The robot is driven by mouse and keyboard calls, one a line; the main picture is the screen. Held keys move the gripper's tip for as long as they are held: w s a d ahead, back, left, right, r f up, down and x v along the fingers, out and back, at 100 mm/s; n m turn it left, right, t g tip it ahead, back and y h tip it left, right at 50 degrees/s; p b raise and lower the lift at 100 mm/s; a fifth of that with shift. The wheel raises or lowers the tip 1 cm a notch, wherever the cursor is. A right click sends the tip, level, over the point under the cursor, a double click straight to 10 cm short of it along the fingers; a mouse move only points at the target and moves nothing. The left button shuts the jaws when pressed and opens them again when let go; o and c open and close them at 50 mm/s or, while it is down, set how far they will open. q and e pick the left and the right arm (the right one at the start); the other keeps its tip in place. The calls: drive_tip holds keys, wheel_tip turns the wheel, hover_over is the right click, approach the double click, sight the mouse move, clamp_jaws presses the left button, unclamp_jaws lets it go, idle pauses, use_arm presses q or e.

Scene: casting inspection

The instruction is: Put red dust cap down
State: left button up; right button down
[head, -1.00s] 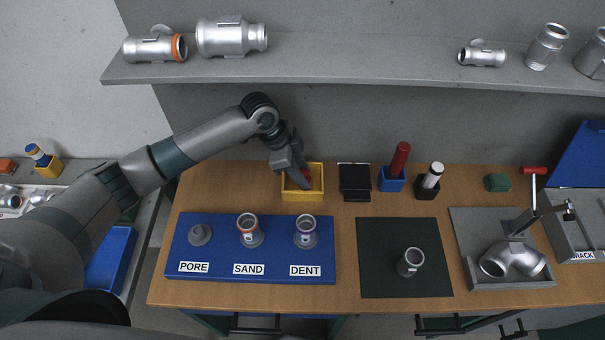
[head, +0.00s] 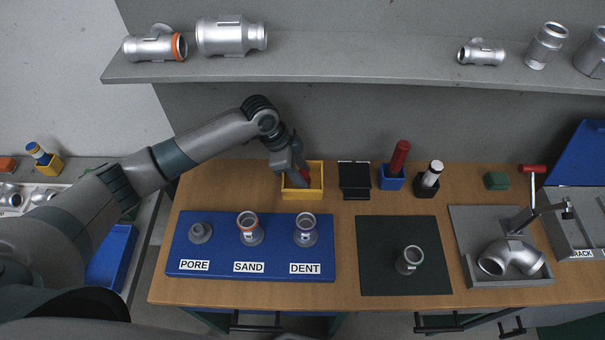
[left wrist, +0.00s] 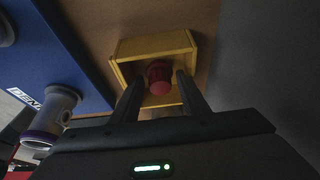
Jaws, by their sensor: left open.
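The red dust cap (left wrist: 159,76) lies in the yellow bin (left wrist: 150,44), seen between my left gripper's fingers in the left wrist view. In the head view the yellow bin (head: 316,191) stands at the back of the table, and only a bit of the red cap (head: 305,177) shows past the gripper. My left gripper (head: 302,179) is open at the bin; in the left wrist view its fingertips (left wrist: 161,80) stand apart on either side of the cap. I cannot tell whether either finger touches it. My right gripper is not in view.
A blue board (head: 270,274) marked PORE, SAND and DENT holds fittings in front of the bin. A black box (head: 354,178) stands just right of the bin, then a blue holder with a red-handled tool (head: 399,157). The grey shelf (head: 350,68) runs above.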

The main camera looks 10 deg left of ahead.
sight(302, 174)
use_arm(q)
drive_tip(key=b+v, duration=0.1)
drive_tip(key=v, duration=0.5)
drive_tip(key=shift+a+b, duration=0.1)
drive_tip(key=shift+b, duration=0.3)
drive_tip(key=shift+a+r, duration=0.2)
drive_tip(key=shift+r, duration=0.45)
drive_tip(key=shift+s, duration=0.1)
